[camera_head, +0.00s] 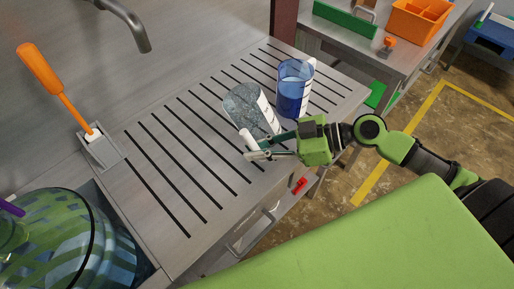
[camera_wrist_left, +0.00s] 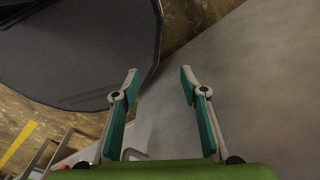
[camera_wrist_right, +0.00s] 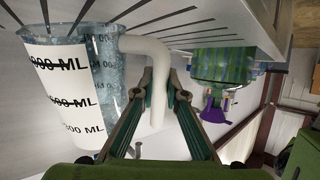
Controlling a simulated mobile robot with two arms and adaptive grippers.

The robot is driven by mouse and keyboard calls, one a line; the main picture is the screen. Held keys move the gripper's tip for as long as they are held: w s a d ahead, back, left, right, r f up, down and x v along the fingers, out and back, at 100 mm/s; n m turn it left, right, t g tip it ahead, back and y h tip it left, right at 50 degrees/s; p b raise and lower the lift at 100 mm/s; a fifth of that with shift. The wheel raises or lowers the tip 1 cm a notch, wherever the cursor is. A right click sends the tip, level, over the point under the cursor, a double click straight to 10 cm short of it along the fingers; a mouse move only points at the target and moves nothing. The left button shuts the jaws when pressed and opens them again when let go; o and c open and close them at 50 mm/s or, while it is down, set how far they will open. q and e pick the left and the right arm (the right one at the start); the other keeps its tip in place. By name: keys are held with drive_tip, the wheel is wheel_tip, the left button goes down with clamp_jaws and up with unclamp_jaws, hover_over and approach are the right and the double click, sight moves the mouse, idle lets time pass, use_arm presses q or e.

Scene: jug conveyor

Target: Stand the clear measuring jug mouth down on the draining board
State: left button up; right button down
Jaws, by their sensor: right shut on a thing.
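The clear measuring jug (camera_head: 241,104) is turned mouth down over the front half of the slotted draining board (camera_head: 178,165). Its white label with volume marks and its white handle (camera_wrist_right: 157,95) show in the right wrist view, where the jug (camera_wrist_right: 70,85) fills the left side. My right gripper (camera_head: 258,148) comes in from the right and is shut on the handle. Whether the rim touches the board is hard to tell. My left gripper (camera_wrist_left: 159,75) is open and empty in the left wrist view and is outside the head view.
A blue jug (camera_head: 293,91) stands upright on the board close behind and right of the clear jug. An orange-handled brush (camera_head: 60,90) stands in a holder at left. The board's left part is clear.

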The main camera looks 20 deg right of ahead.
drive_tip(key=shift+f+b, duration=0.6)
idle(0.3)
idle(0.4)
drive_tip(key=c, duration=2)
unclamp_jaws()
drive_tip(key=shift+o, duration=0.2)
drive_tip(key=v, duration=1.2)
